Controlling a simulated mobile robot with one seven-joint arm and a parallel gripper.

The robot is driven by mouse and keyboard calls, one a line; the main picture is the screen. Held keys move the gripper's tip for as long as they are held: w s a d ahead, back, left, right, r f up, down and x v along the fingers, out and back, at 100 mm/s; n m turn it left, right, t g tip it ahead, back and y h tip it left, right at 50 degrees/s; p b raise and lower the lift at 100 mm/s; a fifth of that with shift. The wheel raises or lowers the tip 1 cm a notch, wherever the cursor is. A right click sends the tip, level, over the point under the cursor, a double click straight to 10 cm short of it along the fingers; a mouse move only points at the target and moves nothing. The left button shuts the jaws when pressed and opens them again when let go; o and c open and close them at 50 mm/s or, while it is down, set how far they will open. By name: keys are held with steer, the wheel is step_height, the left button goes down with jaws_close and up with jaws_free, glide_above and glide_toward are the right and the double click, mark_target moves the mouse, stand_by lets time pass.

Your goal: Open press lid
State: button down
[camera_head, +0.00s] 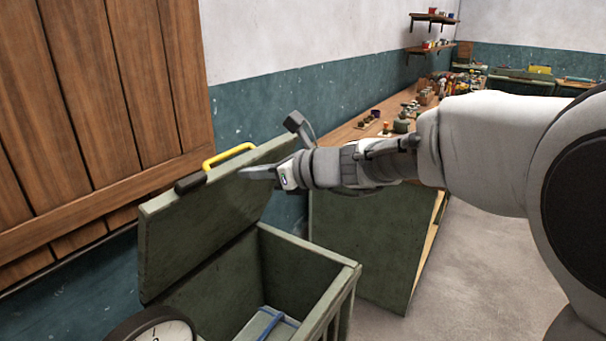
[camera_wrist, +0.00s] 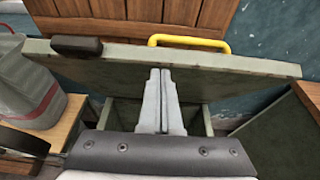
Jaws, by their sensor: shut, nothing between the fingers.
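The green press lid (camera_head: 208,222) stands raised and tilted up at the back of the green press box (camera_head: 312,262), so the box is open. A yellow handle (camera_head: 230,155) and a black block (camera_head: 190,183) sit on the lid's upper edge. My gripper (camera_head: 258,173) is shut and empty, in front of the lid's upper right part. In the wrist view my gripper (camera_wrist: 160,75) points at the lid (camera_wrist: 120,68), below the yellow handle (camera_wrist: 188,41). I cannot tell whether the fingertips touch the lid. Inside the box lies a pale thing with a blue edge (camera_head: 268,325).
A round dial (camera_head: 160,332) stands at the bottom of the head view. Wooden wall boards (camera_head: 95,90) are behind the lid. A cluttered workbench (camera_head: 365,128) runs along the wall at right. A grey and red container (camera_wrist: 32,88) stands left in the wrist view.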

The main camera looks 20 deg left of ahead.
steer(key=shift+a+r, duration=0.15)
steer(key=shift+r, duration=0.05)
stand_by(0.3)
steer(key=a+r+p, duration=0.1)
steer(key=p, duration=0.2)
steer(key=shift+w+r, duration=0.1)
steer(key=shift+w, duration=0.1)
steer(key=w+a+r+p, duration=0.2)
steer(key=a+p, duration=0.6)
steer(key=a, duration=0.1)
steer(key=w+a+r+h+p, duration=0.1)
steer(key=w+a+r+p, duration=0.1)
steer(key=a+p, duration=0.6)
steer(key=shift+w+a+r+p, duration=0.35)
steer(key=shift+w+a, duration=0.4)
steer(key=shift+a, duration=0.25)
steer(key=shift+d, duration=0.1)
steer(key=s+d+r, duration=0.2)
steer(key=d+r, duration=0.6)
steer(key=d, duration=0.1)
steer(key=shift+s+r, duration=0.35)
steer(key=shift+r, duration=0.05)
